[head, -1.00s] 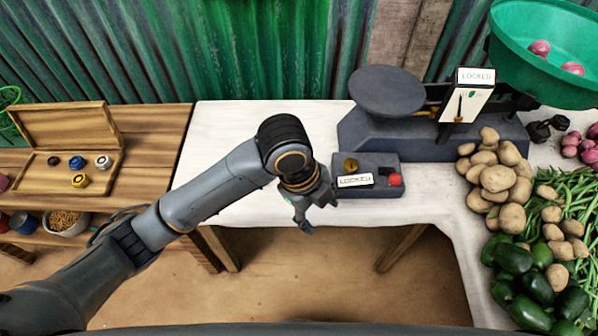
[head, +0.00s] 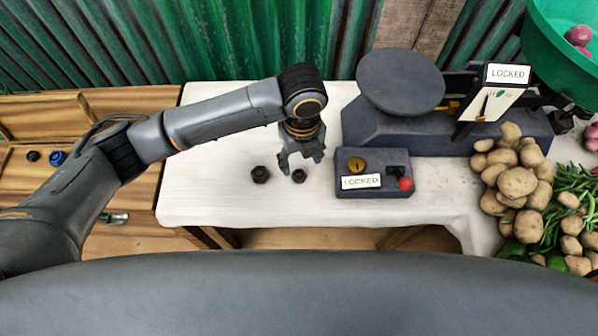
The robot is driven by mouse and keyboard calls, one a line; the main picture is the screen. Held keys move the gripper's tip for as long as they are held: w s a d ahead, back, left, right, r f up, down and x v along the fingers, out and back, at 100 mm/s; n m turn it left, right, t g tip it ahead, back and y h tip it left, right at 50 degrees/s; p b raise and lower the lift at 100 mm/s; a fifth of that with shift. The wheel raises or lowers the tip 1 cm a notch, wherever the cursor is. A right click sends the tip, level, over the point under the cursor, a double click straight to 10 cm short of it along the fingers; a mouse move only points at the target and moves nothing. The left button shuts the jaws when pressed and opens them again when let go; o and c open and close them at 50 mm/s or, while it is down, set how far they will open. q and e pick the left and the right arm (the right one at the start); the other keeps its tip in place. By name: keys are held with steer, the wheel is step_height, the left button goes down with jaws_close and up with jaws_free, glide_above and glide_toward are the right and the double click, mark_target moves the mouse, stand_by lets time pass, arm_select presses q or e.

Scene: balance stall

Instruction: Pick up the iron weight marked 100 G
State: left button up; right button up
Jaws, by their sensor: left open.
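Two small dark iron weights stand on the white tabletop (head: 215,195), left of the control box. The left weight (head: 261,174) is a little bigger than the right weight (head: 299,176). Any marks on them are too small to read, so I cannot tell which is the 100 G one. My left gripper (head: 292,168) is open and points down, just above and behind the two weights, closest to the right one. Whether it touches that weight is not clear. My right gripper is not in view.
The control box (head: 376,208) with a LOCKED label and red knob is right of the gripper. Behind it stands the balance with its round pan (head: 400,80). Potatoes (head: 517,183) are heaped at the right. A wooden tray (head: 38,120) is partly hidden behind my left arm.

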mark_target(299, 174)
arm_select(q)
steer(key=f, duration=0.7)
steer(key=shift+w+a+f, duration=0.1)
steer(key=shift+w+a, duration=0.2)
steer(key=shift+w, duration=0.1)
jaws_close()
